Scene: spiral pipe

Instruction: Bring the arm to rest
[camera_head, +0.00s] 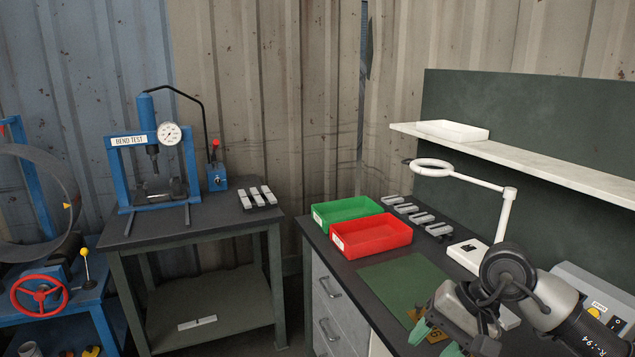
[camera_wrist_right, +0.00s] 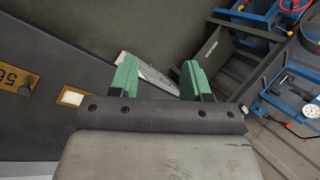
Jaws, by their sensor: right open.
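My right arm comes in at the lower right of the head view. My right gripper (camera_head: 437,340) has green fingertips and hangs over the near edge of the workbench, by the green mat (camera_head: 395,280). In the right wrist view the gripper (camera_wrist_right: 157,76) is open, its two green fingers wide apart. A pale grey strip shows beyond and between the fingers; I cannot tell what it is, but nothing is clamped. My left gripper is not in view.
A red bin (camera_head: 370,240) and a green bin (camera_head: 345,209) stand on the bench beside several grey metal pieces. A white ring lamp (camera_head: 508,215) and a shelf (camera_head: 540,165) rise behind. A blue bend-test press (camera_head: 150,160) stands on the left table.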

